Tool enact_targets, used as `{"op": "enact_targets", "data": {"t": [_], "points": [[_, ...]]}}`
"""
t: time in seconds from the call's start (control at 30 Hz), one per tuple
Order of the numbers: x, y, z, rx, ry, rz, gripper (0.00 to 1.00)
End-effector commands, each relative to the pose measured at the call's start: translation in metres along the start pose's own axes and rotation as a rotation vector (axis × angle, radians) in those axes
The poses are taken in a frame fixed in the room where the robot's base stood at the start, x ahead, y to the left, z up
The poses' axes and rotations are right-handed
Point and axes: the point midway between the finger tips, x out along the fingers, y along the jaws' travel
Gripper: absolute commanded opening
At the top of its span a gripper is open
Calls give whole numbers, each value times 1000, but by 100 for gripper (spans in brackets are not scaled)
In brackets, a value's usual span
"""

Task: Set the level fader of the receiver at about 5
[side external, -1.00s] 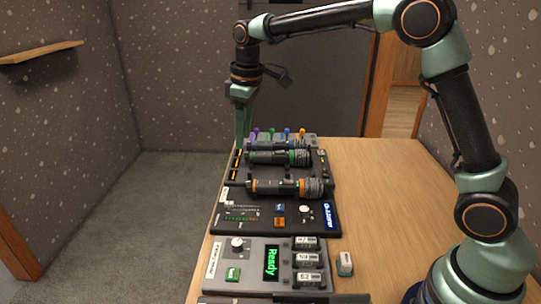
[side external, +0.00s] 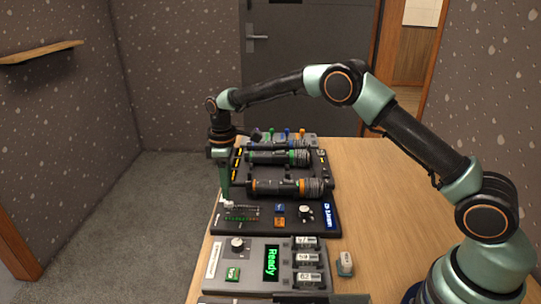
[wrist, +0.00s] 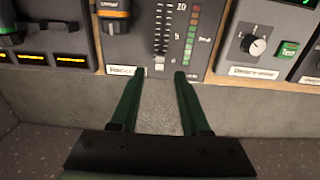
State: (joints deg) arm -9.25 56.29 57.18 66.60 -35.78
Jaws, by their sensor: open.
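The receiver is the dark panel (side external: 265,221) in the middle of the side external view, and its lower part shows in the wrist view (wrist: 207,10). Its level fader has a pale cap (wrist: 159,70) at the low end of the slot, with marks for 5 and 10 farther up the scale. The cap also shows at the panel's left end in the side view (side external: 227,204). My gripper (wrist: 160,74) is open. Its green fingertips are on either side of the cap in the wrist view, and I cannot tell whether they touch it.
A grey device with a knob and a green Test button (wrist: 288,48) stands to the right in the wrist view. The table's left edge runs close by. The wooden table (side external: 385,200) is clear on the right.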

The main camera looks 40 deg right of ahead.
Motion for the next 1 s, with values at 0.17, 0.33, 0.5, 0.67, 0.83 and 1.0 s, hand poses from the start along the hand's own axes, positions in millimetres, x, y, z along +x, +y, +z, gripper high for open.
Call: {"op": "enact_targets", "data": {"t": [0.17,0.33,0.5,0.67,0.83,1.0], "points": [[30,0,0,1,-2,-1,46],[44,0,0,1,0,0,46],[48,0,0,1,1,1,46],[48,0,0,1,2,1,46],[48,0,0,1,1,1,0],[48,0,0,1,1,1,0]]}}
